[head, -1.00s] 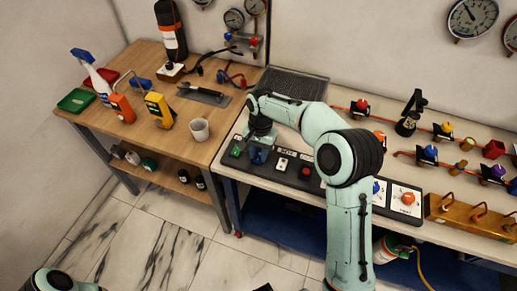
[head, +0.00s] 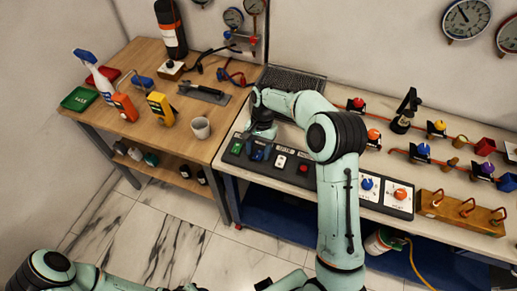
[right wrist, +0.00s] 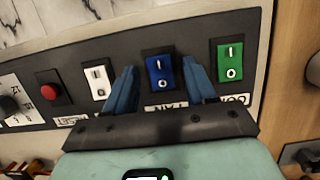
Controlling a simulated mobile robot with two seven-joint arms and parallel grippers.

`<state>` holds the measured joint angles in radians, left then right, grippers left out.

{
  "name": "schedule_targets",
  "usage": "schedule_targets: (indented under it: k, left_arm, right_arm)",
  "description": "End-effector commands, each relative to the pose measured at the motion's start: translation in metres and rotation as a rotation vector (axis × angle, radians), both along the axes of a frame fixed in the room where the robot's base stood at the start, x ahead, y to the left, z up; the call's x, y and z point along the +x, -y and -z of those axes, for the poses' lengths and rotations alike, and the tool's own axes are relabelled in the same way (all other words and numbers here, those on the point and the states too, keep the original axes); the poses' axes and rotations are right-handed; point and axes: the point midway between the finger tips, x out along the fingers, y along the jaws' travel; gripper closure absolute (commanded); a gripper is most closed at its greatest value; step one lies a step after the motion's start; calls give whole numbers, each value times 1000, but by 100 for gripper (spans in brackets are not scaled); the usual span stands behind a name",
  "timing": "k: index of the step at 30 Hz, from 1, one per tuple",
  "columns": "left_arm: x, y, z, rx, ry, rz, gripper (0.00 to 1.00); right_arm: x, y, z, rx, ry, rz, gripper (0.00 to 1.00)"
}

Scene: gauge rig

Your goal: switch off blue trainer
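The blue trainer switch (right wrist: 160,73) is a rocker marked I and O on the dark control panel (head: 330,187). It shows in the right wrist view between the blue fingers of my right gripper (right wrist: 161,77). The fingers are apart, one on each side of the switch, with nothing held between them. I cannot tell which end of the rocker is pressed. In the head view my right gripper (head: 259,150) is at the panel's left end and largely hides the switch. My left arm shows at the bottom left of the head view; its gripper is not clearly seen.
A green rocker (right wrist: 229,62) is on one side of the blue one and a white rocker (right wrist: 97,82) on the other. A red button (right wrist: 48,92) is further along.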

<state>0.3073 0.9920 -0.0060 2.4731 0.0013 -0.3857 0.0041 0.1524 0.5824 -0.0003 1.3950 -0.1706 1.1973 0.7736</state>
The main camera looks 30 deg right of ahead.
Motion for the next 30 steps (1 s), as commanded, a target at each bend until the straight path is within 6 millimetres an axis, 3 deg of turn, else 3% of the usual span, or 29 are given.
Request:
schedule_targets:
  k: [7, 15, 21, 30]
  left_arm:
    - [4, 0, -5, 0, 5, 1, 57]
    - [19, 0, -20, 0, 21, 0, 57]
    - [31, 0, -30, 0, 35, 0, 57]
    - [35, 0, -34, 0, 39, 1, 57]
  right_arm:
    - [5, 4, -22, -1, 3, 1, 45]
    - [16, 16, -82, -1, 7, 1, 45]
    - [22, 23, -116, 0, 4, 0, 45]
    - [22, 26, -130, 0, 0, 0, 45]
